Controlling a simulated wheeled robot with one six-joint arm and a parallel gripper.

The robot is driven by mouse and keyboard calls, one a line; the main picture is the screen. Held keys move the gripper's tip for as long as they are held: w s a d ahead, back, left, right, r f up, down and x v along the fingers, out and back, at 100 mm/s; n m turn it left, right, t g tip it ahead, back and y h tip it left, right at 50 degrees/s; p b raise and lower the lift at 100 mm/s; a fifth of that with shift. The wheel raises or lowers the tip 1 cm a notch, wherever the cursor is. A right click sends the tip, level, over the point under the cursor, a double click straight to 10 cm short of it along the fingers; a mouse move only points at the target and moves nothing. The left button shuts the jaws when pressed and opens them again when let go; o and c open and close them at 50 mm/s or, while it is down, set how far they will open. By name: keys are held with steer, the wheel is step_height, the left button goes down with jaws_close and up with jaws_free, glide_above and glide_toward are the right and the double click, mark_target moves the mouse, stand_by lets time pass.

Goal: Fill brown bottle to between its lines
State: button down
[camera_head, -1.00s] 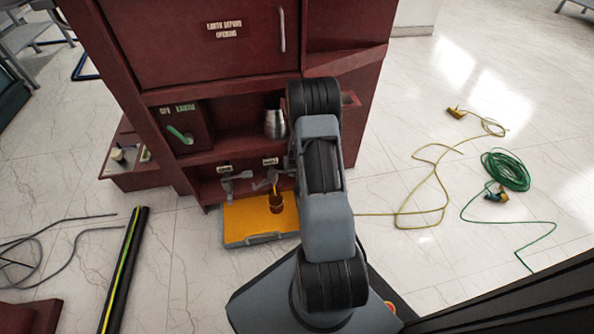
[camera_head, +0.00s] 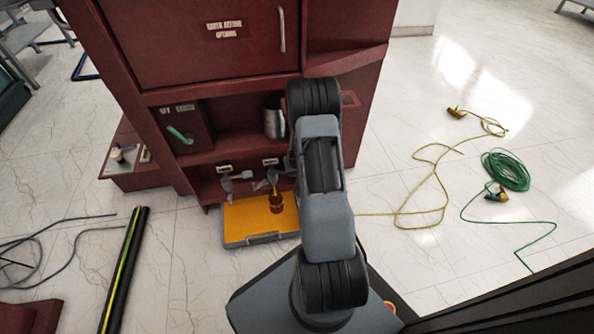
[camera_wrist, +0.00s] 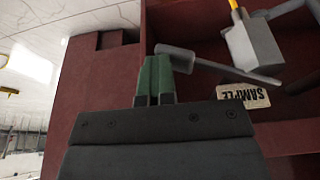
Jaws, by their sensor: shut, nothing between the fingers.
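The brown bottle (camera_head: 276,202) stands upright on the yellow tray (camera_head: 238,222), under the right-hand tap (camera_head: 271,177). A yellow stream shows between this tap and the bottle. The bottle's lines and liquid level are too small to read. In the wrist view, the grey tap body (camera_wrist: 252,42) has yellow liquid at its spout, beside a "SAMPLE" label (camera_wrist: 242,96). A grey lever (camera_wrist: 222,66) extends from it. My gripper (camera_wrist: 160,62) is shut and empty, its green fingertips at the lever's far end, seemingly touching it. My arm hides the gripper in the head view.
A second tap (camera_head: 228,182) is to the left, above the same tray. A silver jug (camera_head: 273,122) stands on the shelf above. The red cabinet (camera_head: 200,55) encloses the taps closely. Cables (camera_head: 432,190) lie on the floor at right.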

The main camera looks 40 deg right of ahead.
steer(key=shift+s+a+f, duration=0.1)
steer(key=shift+a+f, duration=0.05)
steer(key=shift+f, duration=0.1)
steer(key=s+d+r+p, duration=0.2)
steer(key=s+r, duration=0.2)
steer(key=r, duration=0.5)
steer(key=shift+d+p, duration=0.35)
steer(key=shift+d, duration=0.05)
steer(key=shift+s, duration=0.1)
